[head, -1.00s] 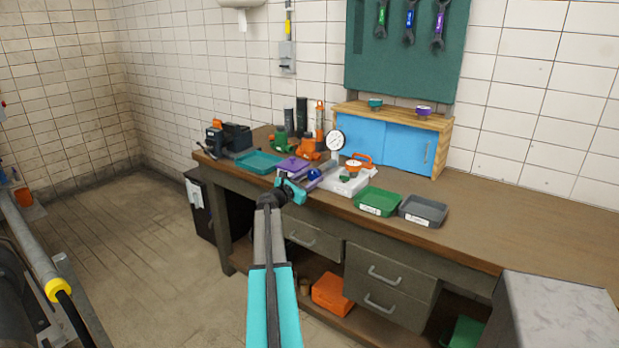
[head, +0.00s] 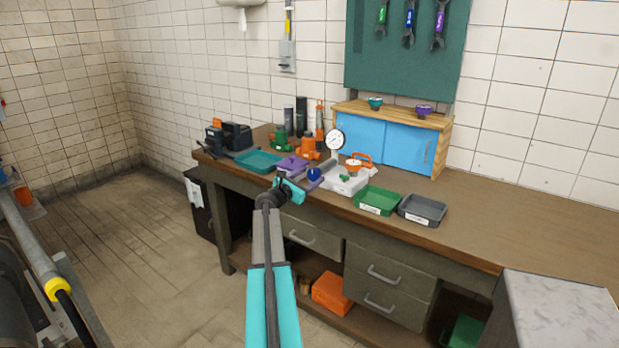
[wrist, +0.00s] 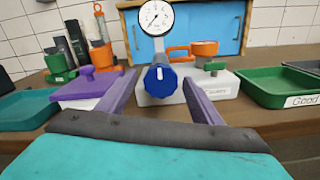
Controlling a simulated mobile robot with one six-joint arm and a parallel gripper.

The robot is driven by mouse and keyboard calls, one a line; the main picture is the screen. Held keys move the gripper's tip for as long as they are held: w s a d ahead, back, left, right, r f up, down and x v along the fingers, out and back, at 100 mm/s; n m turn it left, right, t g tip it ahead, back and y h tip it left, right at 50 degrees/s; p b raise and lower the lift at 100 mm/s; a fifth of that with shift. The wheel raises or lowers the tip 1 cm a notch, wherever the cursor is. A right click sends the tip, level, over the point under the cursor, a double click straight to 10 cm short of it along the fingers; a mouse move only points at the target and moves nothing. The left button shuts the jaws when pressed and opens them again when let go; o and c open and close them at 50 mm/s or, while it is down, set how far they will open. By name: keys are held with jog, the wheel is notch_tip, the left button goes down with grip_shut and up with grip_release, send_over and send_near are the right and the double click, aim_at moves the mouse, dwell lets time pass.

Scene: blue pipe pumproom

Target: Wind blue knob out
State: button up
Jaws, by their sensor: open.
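The blue knob (wrist: 159,77) faces me in the wrist view, on the front of a pale base block (wrist: 217,88) under a round white gauge (wrist: 156,17). In the head view the blue knob (head: 314,174) sits near the bench's front edge. My gripper (wrist: 158,100) is open, with one purple finger on each side of the knob. The fingers look apart from the knob, with gaps on both sides. In the head view my gripper (head: 296,188) is just left of and below the knob.
An orange-topped fitting (wrist: 204,50) is on the base block. A green tray (wrist: 279,86) stands to the right. A blue cabinet (wrist: 200,25) is behind.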

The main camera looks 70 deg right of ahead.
jog(key=b+v, duration=0.2)
jog(key=v, duration=1.1)
jog(key=shift+w, duration=0.1)
dwell(0.3)
